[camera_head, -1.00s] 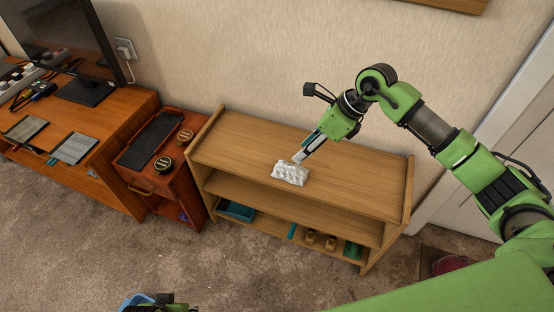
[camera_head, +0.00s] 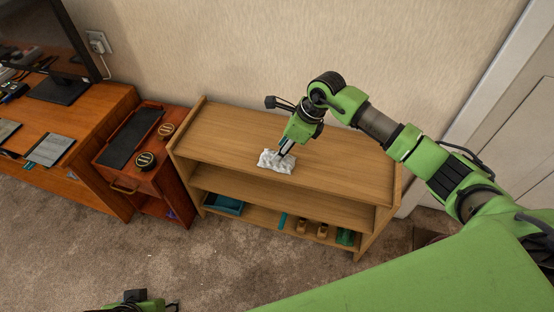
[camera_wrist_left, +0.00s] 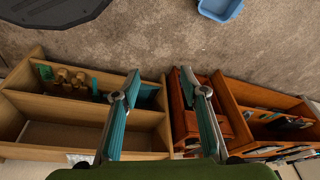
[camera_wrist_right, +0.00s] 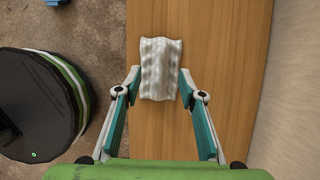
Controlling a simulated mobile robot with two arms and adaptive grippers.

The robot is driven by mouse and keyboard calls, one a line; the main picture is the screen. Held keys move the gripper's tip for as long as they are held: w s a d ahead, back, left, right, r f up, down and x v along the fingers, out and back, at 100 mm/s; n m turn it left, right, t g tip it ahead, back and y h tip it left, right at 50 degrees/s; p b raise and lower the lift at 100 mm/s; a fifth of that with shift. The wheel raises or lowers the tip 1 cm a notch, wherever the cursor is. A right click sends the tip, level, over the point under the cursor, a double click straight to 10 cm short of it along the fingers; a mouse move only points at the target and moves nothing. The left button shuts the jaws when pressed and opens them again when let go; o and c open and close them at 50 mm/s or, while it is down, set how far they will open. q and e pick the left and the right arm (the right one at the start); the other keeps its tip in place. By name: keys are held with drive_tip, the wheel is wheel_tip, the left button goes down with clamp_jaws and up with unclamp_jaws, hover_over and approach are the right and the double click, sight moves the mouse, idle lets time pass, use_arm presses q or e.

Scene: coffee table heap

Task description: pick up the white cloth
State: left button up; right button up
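The white cloth (camera_head: 271,163) lies crumpled on the top of the wooden shelf unit (camera_head: 225,130), near its front edge. In the right wrist view the cloth (camera_wrist_right: 159,62) lies ahead of and between the fingertips of my right gripper (camera_wrist_right: 160,84). That gripper is open, with a finger on each side of the cloth's near end. In the head view my right gripper (camera_head: 284,152) points down at the cloth's right part and partly covers it. My left gripper (camera_wrist_left: 168,82) is open and empty, above the floor in front of the furniture.
The shelf top around the cloth is clear. Lower shelves hold a teal tray (camera_head: 223,204) and small items. A red-brown cabinet (camera_head: 150,185) with two round tins stands to the left. A blue bin (camera_wrist_left: 220,8) is on the floor.

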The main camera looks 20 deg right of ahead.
drive_tip(key=shift+x, duration=1.2)
use_arm(q)
drive_tip(key=shift+s+r, duration=0.2)
drive_tip(key=shift+r, duration=0.4)
use_arm(e)
clamp_jaws()
drive_tip(key=shift+r, duration=0.15)
